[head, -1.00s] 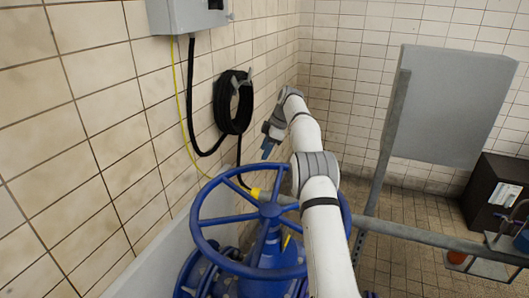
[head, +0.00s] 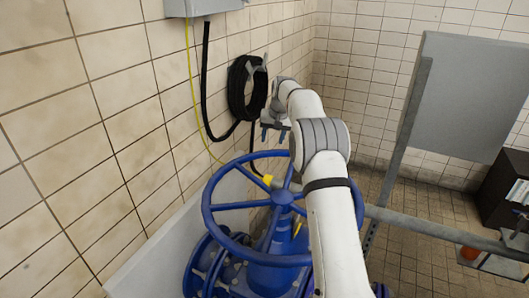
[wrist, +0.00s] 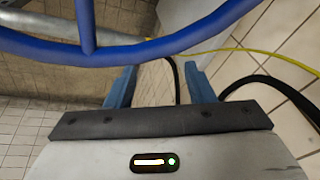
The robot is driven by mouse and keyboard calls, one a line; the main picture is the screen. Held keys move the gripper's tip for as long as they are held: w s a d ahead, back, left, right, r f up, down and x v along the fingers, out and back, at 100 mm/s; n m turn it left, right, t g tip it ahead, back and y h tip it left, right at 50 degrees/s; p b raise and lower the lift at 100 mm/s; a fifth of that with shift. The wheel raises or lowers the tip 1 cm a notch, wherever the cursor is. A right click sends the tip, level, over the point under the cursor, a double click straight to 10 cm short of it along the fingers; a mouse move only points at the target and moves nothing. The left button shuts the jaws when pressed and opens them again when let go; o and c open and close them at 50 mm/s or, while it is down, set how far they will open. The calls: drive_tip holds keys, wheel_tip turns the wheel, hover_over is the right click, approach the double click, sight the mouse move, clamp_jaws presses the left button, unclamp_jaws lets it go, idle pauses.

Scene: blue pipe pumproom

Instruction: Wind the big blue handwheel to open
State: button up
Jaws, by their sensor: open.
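The big blue handwheel (head: 233,206) lies roughly flat on top of a blue valve body (head: 270,272), in the lower middle of the head view. My arm passes in front of its right side and hides part of the rim. My gripper (head: 273,137) is beyond the far side of the wheel, close to the wall, pointing down. In the wrist view the wheel's rim (wrist: 135,50) and a spoke cross the top, ahead of my gripper (wrist: 160,85). The two blue fingers are apart with nothing between them, and they do not appear to touch the rim.
A coiled black hose (head: 246,88) hangs on the tiled wall beside my gripper. A grey box (head: 205,5) with a yellow cable is above. A large grey panel (head: 468,95) on a post and a horizontal pipe (head: 440,237) stand right. Tiled floor shows beyond.

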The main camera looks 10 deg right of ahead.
sight(264, 152)
drive_tip(key=s+a+m+t+h, duration=0.2)
drive_tip(key=s+a+m, duration=0.15)
drive_tip(key=m, duration=1.45)
drive_tip(key=x, duration=0.4)
drive_tip(key=w+p+x, duration=0.1)
drive_tip(key=x, duration=0.2)
drive_tip(key=shift+w+d+f+p, duration=0.1)
drive_tip(key=shift+w+p, duration=0.05)
drive_tip(key=shift+p, duration=0.15)
